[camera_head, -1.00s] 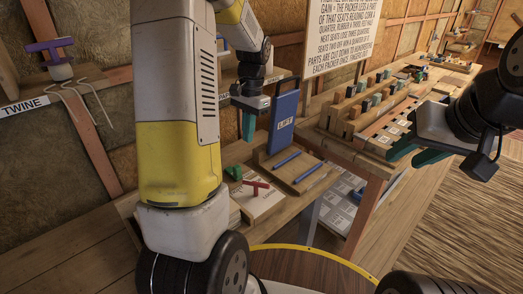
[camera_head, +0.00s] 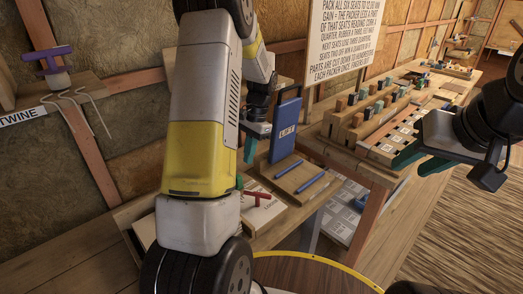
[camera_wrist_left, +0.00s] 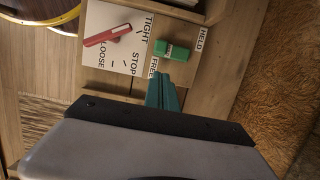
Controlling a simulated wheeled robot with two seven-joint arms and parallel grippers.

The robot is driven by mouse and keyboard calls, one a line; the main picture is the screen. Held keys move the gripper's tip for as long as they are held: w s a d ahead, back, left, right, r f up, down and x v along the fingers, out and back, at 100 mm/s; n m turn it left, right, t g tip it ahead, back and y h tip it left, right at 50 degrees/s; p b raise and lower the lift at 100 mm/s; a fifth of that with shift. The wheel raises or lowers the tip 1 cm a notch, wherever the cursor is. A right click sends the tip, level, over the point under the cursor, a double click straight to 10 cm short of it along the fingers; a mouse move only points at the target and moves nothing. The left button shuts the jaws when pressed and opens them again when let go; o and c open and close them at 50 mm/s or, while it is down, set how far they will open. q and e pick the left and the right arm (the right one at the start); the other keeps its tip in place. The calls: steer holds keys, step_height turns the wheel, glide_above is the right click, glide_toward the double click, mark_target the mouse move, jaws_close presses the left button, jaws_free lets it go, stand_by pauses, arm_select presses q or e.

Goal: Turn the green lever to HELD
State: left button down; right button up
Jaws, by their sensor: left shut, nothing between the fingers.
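The green lever (camera_wrist_left: 171,50) is a short block on a wooden panel in the left wrist view. It lies between the printed words FREE (camera_wrist_left: 153,67) and HELD (camera_wrist_left: 201,40). In the head view only a sliver of green (camera_head: 239,182) shows beside my left arm. My left gripper (camera_wrist_left: 163,92) is shut and empty, its teal fingertips near the FREE label and apart from the lever in the picture; the height gap is unclear. In the head view the left gripper (camera_head: 250,150) is partly hidden by my arm. My right gripper (camera_head: 420,158) is open and empty at the right.
A red lever (camera_wrist_left: 107,35) sits on a white card marked TIGHT, STOP and LOOSE, next to the green one. A blue LIFT panel (camera_head: 285,130) stands behind a wooden board (camera_head: 300,178) with blue rods. A rack of blocks (camera_head: 365,110) is farther right.

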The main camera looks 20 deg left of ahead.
mark_target(241, 177)
arm_select(q)
steer(key=x, duration=0.8)
steer(key=shift+r, duration=0.1)
steer(key=shift+s+m, duration=0.35)
steer(key=shift+m, duration=0.35)
steer(key=shift+s+m+y, duration=0.3)
steer(key=shift+s+m, duration=0.2)
steer(key=shift+m, duration=0.4)
steer(key=s+m, duration=0.1)
steer(key=m+t, duration=0.1)
steer(key=m, duration=0.1)
steer(key=shift+s+a+m+y, duration=0.3)
steer(key=shift+s, duration=0.1)
steer(key=m, duration=0.1)
steer(key=s+a+m+t, duration=0.1)
steer(key=m, duration=0.1)
steer(key=shift+s+m, duration=0.25)
steer(key=shift+m, duration=0.05)
steer(key=m, duration=0.1)
steer(key=s+a+m, duration=0.1)
steer(key=m, duration=0.1)
steer(key=shift+a+t, duration=0.3)
steer(key=shift+t, duration=0.1)
steer(key=shift+d, duration=0.1)
steer(key=shift+w, duration=0.15)
